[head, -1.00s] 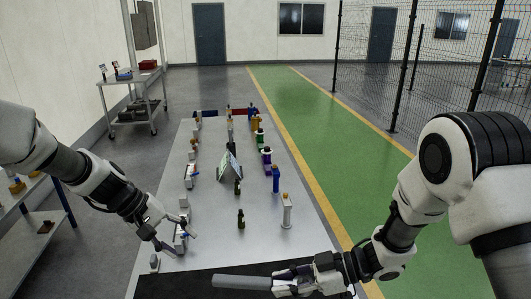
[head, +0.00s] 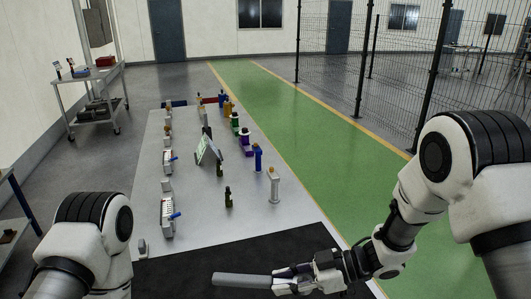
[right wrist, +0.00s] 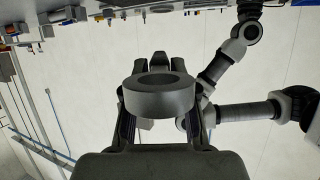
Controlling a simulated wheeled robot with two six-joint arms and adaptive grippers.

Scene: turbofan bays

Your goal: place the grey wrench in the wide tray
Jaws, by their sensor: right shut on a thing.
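My right gripper (head: 284,281) is shut on the grey wrench (head: 240,280). The wrench shows as a plain grey bar pointing left, held above the dark mat at the near end of the table. In the right wrist view a thick grey ring-shaped end (right wrist: 160,97) of it shows between the fingers. My left arm is folded at the bottom left of the head view, and its gripper is out of that view. I cannot pick out the wide tray in these frames.
The long grey table (head: 190,228) carries rows of small items, with a tilted panel (head: 207,150) in the middle. A dark bottle (head: 228,197) and a pale post (head: 273,186) stand nearest. The dark mat (head: 190,270) looks clear. A trolley (head: 88,95) stands far left.

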